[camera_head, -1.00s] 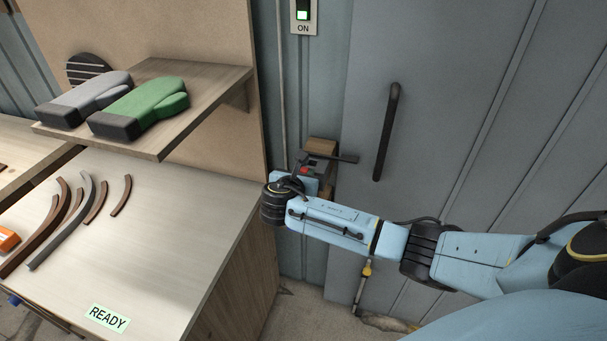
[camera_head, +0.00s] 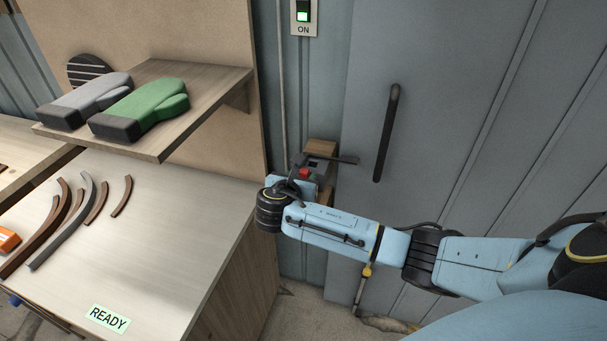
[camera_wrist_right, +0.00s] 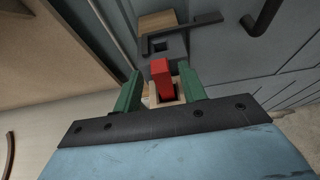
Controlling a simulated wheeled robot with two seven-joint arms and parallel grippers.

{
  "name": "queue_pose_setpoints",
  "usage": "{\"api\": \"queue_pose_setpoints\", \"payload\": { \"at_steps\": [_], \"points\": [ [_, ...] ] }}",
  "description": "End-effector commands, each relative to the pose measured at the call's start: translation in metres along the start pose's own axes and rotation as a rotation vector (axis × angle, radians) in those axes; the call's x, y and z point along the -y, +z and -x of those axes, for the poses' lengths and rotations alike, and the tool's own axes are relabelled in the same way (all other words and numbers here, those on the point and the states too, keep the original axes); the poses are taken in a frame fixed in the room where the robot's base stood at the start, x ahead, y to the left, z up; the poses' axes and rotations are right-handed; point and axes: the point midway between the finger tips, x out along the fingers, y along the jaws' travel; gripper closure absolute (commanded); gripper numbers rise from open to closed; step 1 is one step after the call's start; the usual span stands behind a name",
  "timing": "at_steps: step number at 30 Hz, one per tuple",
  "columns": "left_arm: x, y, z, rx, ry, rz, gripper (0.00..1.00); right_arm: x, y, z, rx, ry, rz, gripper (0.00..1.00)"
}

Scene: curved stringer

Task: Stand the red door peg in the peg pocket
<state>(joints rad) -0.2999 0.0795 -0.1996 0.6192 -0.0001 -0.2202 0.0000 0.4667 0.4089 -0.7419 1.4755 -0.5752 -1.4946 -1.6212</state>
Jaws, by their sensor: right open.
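The red door peg (camera_wrist_right: 161,76) stands upright between my right gripper's green fingers in the right wrist view, with a gap on each side. Its lower end is inside a small tan wooden-rimmed pocket (camera_wrist_right: 153,95), which looks like the peg pocket; how deep it sits is hidden. My right gripper (camera_wrist_right: 160,84) is open around the peg. In the head view the red peg (camera_head: 304,173) shows just past my right wrist, which hides the pocket. My left gripper is out of view.
A black latch bar (camera_wrist_right: 190,32) and a grey plate with a dark square hole (camera_wrist_right: 160,47) are just beyond the peg. The grey door has a black handle (camera_head: 387,130). At left, a shelf (camera_head: 205,95) holds mittens above a bench (camera_head: 180,215) with curved strips.

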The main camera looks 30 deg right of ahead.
Motion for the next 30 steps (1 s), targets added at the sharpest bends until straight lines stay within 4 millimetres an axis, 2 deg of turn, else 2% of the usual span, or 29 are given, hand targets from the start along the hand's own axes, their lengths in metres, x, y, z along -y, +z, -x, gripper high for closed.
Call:
{"api": "queue_pose_setpoints", "payload": {
  "at_steps": [3,9,15,24,26,29,30],
  "points": [
    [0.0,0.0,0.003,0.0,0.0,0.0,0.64,-0.001,0.0,0.029,-0.002,0.005,-0.001,0.59],
    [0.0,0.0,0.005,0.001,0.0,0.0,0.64,0.0,0.0,0.069,-0.002,0.003,-0.002,0.59],
    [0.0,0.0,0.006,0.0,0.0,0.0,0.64,0.0,0.0,0.091,-0.001,0.001,-0.001,0.59],
    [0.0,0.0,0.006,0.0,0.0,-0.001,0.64,0.0,-0.001,0.095,-0.001,0.0,-0.001,0.59],
    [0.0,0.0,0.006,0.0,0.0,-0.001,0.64,0.001,-0.006,0.092,-0.012,0.0,-0.007,0.59],
    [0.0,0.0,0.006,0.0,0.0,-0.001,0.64,0.003,-0.039,0.078,-0.079,0.007,-0.056,0.59],
    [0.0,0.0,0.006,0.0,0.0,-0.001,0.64,0.005,-0.062,0.069,-0.129,0.009,-0.098,0.59]
  ]
}}
